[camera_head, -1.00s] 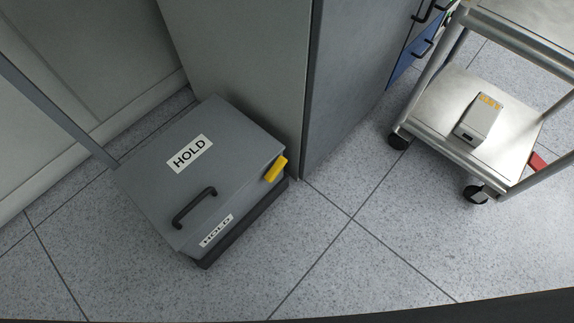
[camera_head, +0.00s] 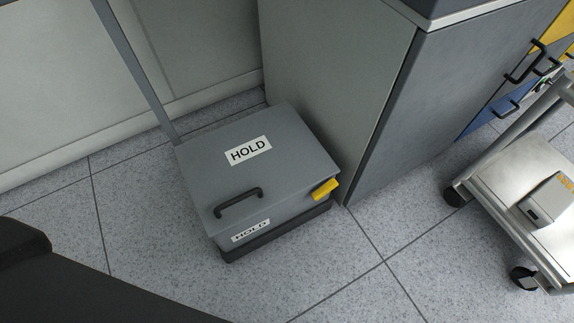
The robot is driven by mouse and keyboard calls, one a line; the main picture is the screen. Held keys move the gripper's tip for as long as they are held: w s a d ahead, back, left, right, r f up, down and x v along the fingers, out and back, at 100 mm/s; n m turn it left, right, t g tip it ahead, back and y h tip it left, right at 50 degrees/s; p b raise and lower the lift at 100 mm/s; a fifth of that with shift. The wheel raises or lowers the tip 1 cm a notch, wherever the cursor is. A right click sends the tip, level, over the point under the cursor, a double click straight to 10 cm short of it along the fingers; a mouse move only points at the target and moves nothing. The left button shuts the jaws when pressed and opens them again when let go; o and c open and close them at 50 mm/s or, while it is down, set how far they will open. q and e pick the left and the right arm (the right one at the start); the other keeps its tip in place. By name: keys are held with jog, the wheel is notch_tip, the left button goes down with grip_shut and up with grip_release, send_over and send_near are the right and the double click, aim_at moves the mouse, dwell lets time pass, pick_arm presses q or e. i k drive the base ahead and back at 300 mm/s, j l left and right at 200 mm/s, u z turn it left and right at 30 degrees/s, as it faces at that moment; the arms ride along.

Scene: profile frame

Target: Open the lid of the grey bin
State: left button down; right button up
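The grey bin (camera_head: 290,213) stands on the floor near the middle of the head view, against the cabinet side. Its flat grey lid (camera_head: 290,165) is closed and carries a white HOLD label (camera_head: 248,150). A black bar handle (camera_head: 238,202) sits on the lid near its front edge. Neither of my grippers is in view. A dark part at the lower left looks like my own body or arm.
A grey cabinet (camera_head: 405,110) stands right behind the bin. A pale wall (camera_head: 60,90) and a thin grey post (camera_head: 137,70) are at the left. Floor in front is clear.

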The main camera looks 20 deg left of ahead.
aim_at(232, 173)
jog(key=k+j, duration=0.35)
jog(key=j, duration=0.2)
jog(key=k+j, duration=0.35)
jog(key=j, duration=0.15)
